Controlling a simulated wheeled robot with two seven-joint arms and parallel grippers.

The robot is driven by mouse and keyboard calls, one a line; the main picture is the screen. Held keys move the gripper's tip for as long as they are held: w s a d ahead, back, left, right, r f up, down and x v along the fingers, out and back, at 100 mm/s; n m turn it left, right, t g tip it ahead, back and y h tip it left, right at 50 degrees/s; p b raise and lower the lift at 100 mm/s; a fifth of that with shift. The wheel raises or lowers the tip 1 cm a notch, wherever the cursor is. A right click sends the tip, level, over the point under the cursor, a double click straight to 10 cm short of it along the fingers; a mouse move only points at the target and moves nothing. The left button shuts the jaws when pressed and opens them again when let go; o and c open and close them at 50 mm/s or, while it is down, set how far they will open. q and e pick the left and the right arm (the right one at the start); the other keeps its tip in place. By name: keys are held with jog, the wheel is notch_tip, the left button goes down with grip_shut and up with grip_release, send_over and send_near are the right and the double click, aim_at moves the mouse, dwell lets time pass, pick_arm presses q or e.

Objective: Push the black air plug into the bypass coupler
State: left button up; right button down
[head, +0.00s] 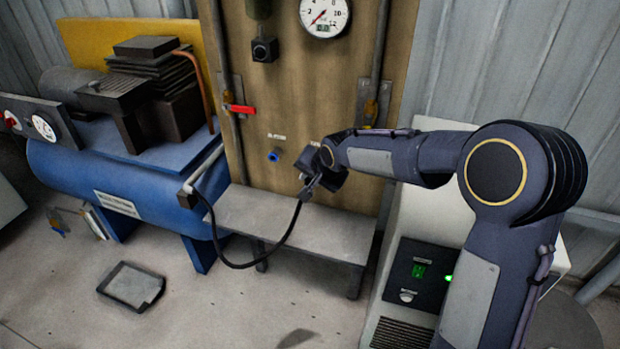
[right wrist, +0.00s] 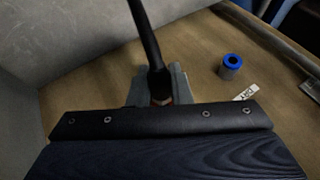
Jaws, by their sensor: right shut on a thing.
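The bypass coupler (head: 273,156) has a blue ring and sticks out of the wooden panel below a small white label. In the right wrist view the coupler (right wrist: 231,66) shows its blue ring and grey metal body, right of my fingers. My right gripper (head: 308,184) is just right of the coupler in the head view, apart from it. In the right wrist view my right gripper (right wrist: 158,88) is shut on the end of a black hose (right wrist: 146,35). The black air plug at that end is mostly hidden between the fingers. My left gripper is not in view.
The hose (head: 290,237) hangs in a loop from the blue compressor tank (head: 130,180). A grey bench (head: 290,222) stands below the coupler. A red-handled valve (head: 240,109) and a pressure gauge (head: 324,16) are on the panel. A white machine (head: 420,235) stands at the right.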

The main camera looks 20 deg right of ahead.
jog(key=shift+w+d+p, duration=0.35)
jog(key=shift+w+d, duration=0.15)
jog(key=shift+w, duration=0.2)
jog(key=c, duration=1.2)
grip_release()
jog(key=shift+c, duration=0.2)
